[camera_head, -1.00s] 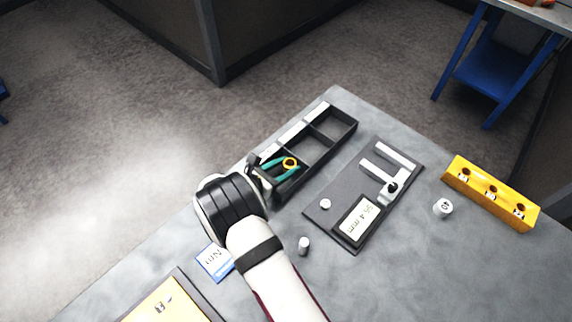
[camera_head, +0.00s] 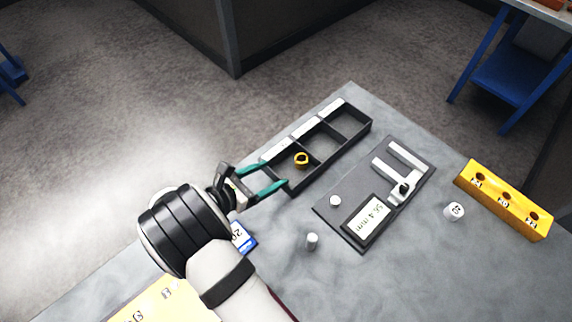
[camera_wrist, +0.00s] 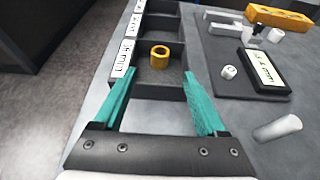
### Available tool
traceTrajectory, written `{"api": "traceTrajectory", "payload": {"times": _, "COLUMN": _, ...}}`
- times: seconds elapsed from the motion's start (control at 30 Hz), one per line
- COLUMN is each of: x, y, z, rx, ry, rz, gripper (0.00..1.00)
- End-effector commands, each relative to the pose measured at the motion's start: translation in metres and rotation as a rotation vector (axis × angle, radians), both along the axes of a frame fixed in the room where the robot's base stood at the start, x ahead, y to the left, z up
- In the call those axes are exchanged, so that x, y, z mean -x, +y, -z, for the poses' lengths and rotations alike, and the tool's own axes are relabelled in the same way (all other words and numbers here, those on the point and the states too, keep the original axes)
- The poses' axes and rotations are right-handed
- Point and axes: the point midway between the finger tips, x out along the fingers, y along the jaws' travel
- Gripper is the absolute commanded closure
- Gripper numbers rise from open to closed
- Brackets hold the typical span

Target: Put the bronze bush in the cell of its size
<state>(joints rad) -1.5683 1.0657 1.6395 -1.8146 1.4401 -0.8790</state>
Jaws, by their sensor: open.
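The bronze bush (camera_head: 301,160) is a short golden ring. It stands upright in the near cell of the black three-cell tray (camera_head: 330,166), and it shows in the wrist view (camera_wrist: 159,56) beside a white label ending in "mm". My gripper (camera_head: 274,174) is open and empty at the tray's near end. Its two green fingers (camera_wrist: 160,72) are spread, with the bush beyond their tips and apart from them. The other two cells look empty. The label's number is hard to read.
A dark gauge board (camera_head: 328,212) with pale jaws and a millimetre display lies right of the tray. A small white cylinder (camera_head: 312,241), a marked white weight (camera_head: 454,211) and a yellow holed block (camera_head: 505,200) stand on the table. A blue card (camera_head: 243,238) lies near my wrist.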

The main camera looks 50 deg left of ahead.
Motion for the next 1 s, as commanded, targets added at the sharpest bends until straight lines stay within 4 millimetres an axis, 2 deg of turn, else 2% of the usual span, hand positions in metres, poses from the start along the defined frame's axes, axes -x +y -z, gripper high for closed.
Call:
{"api": "traceTrajectory", "payload": {"times": 0.1, "x": 0.010, "y": 0.000, "z": -0.004, "rx": 0.000, "ry": 0.000, "rz": 0.000, "gripper": 0.26}}
{"api": "traceTrajectory", "payload": {"times": 0.23, "x": 0.009, "y": -0.003, "z": -0.007, "rx": -0.005, "ry": 0.002, "rz": 0.014, "gripper": 0.26}}
{"api": "traceTrajectory", "payload": {"times": 0.27, "x": 0.004, "y": -0.008, "z": -0.010, "rx": -0.018, "ry": 0.008, "rz": 0.043, "gripper": 0.26}}
{"api": "traceTrajectory", "payload": {"times": 0.33, "x": -0.025, "y": -0.037, "z": -0.030, "rx": -0.093, "ry": 0.038, "rz": 0.202, "gripper": 0.26}}
{"api": "traceTrajectory", "payload": {"times": 0.37, "x": -0.041, "y": -0.060, "z": -0.043, "rx": -0.147, "ry": 0.057, "rz": 0.315, "gripper": 0.26}}
{"api": "traceTrajectory", "payload": {"times": 0.4, "x": -0.064, "y": -0.100, "z": -0.063, "rx": -0.241, "ry": 0.082, "rz": 0.505, "gripper": 0.26}}
{"api": "traceTrajectory", "payload": {"times": 0.43, "x": -0.078, "y": -0.138, "z": -0.079, "rx": -0.326, "ry": 0.099, "rz": 0.675, "gripper": 0.26}}
{"api": "traceTrajectory", "payload": {"times": 0.47, "x": -0.087, "y": -0.178, "z": -0.094, "rx": -0.421, "ry": 0.110, "rz": 0.858, "gripper": 0.26}}
{"api": "traceTrajectory", "payload": {"times": 0.5, "x": -0.088, "y": -0.234, "z": -0.113, "rx": -0.562, "ry": 0.115, "rz": 1.119, "gripper": 0.26}}
{"api": "traceTrajectory", "payload": {"times": 0.57, "x": -0.068, "y": -0.313, "z": -0.137, "rx": -0.806, "ry": 0.095, "rz": 1.547, "gripper": 0.26}}
{"api": "traceTrajectory", "payload": {"times": 0.6, "x": -0.043, "y": -0.352, "z": -0.147, "rx": -0.970, "ry": 0.064, "rz": 1.818, "gripper": 0.26}}
{"api": "traceTrajectory", "payload": {"times": 0.63, "x": -0.023, "y": -0.373, "z": -0.153, "rx": -1.093, "ry": 0.034, "rz": 2.010, "gripper": 0.26}}
{"api": "traceTrajectory", "payload": {"times": 0.7, "x": 0.022, "y": -0.399, "z": -0.161, "rx": -1.361, "ry": -0.052, "rz": 2.400, "gripper": 0.26}}
{"api": "traceTrajectory", "payload": {"times": 0.77, "x": 0.050, "y": -0.402, "z": -0.164, "rx": -1.560, "ry": -0.127, "rz": 2.662, "gripper": 0.26}}
{"api": "traceTrajectory", "payload": {"times": 0.8, "x": 0.062, "y": -0.400, "z": -0.165, "rx": 1.549, "ry": 0.156, "rz": -2.592, "gripper": 0.26}}
{"api": "traceTrajectory", "payload": {"times": 0.9, "x": 0.077, "y": -0.393, "z": -0.166, "rx": 1.442, "ry": 0.188, "rz": -2.330, "gripper": 0.26}}
{"api": "traceTrajectory", "payload": {"times": 1.0, "x": 0.081, "y": -0.389, "z": -0.166, "rx": 1.405, "ry": 0.194, "rz": -2.242, "gripper": 0.26}}
